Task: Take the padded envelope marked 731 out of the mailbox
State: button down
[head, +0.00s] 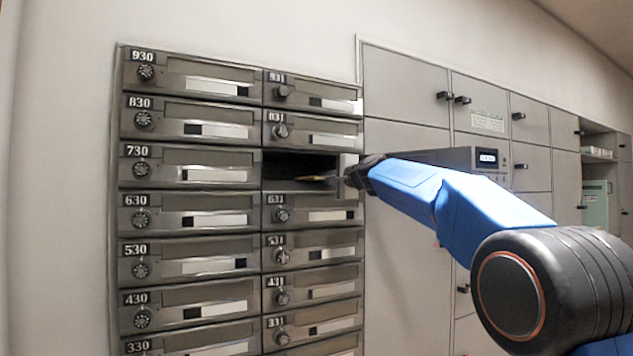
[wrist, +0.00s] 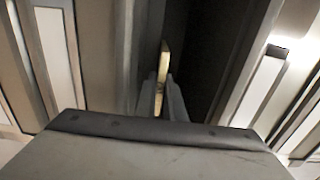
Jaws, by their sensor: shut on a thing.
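The mailbox compartment (head: 285,163) between the doors marked 831 and 631 is open, and its inside is dark. Its door (head: 483,160) stands swung out to the right, with a small display on it, partly behind my arm. My gripper (head: 343,178) is at the compartment's mouth, on its right side. It is shut on the padded envelope (head: 318,178), a thin yellowish edge that shows inside the opening. In the wrist view the envelope (wrist: 162,70) stands as a narrow tan strip between my two fingertips (wrist: 160,98). Its marking cannot be read.
Closed mailbox doors, such as 730 (head: 190,165) and 631 (head: 315,210), surround the opening. Grey lockers (head: 405,80) with black handles stand to the right. The wall at left (head: 60,180) is bare.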

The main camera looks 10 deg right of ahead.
jog(key=shift+s+r, duration=0.1)
jog(key=shift+r, duration=0.2)
jog(key=v, duration=1.9)
jog(key=x, duration=1.2)
jog(key=shift+w, duration=0.25)
jog(key=v, duration=1.2)
jog(key=x, duration=1.9)
jog(key=shift+s+f, duration=0.25)
jog(key=shift+f, duration=0.1)
jog(key=v, duration=0.9)
